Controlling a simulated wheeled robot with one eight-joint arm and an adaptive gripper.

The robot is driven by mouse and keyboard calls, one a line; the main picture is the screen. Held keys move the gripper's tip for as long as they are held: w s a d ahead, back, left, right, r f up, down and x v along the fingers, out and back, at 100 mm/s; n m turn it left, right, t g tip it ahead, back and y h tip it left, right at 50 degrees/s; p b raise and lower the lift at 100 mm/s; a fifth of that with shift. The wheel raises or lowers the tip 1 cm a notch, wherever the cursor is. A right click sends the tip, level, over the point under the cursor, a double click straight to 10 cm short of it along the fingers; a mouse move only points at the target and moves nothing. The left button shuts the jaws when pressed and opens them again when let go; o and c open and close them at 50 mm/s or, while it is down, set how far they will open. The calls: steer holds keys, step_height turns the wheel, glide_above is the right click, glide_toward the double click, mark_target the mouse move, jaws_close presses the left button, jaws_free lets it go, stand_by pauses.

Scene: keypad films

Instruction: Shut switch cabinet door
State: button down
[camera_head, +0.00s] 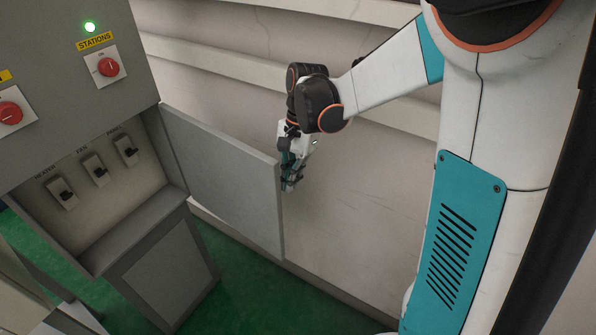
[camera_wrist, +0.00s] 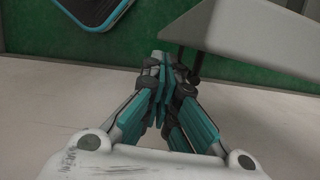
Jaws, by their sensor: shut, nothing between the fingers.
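The grey switch cabinet (camera_head: 75,128) stands at the left in the head view. Its door (camera_head: 225,180) is swung open to the right, hinged at the compartment's right side. Inside the open compartment are three switches, one of them the middle switch (camera_head: 97,170). My gripper (camera_head: 291,184) is shut and empty, pointing down just beyond the door's free edge. I cannot tell whether it touches the door. In the wrist view my gripper (camera_wrist: 163,92) has its fingertips together, and a pale panel edge (camera_wrist: 250,45), likely the door, is close at upper right.
A pale wall (camera_head: 350,225) with ledges stands behind the door and my arm. The floor (camera_head: 235,275) is green.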

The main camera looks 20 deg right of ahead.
steer(key=shift+s+a, duration=0.15)
steer(key=shift+a, duration=0.1)
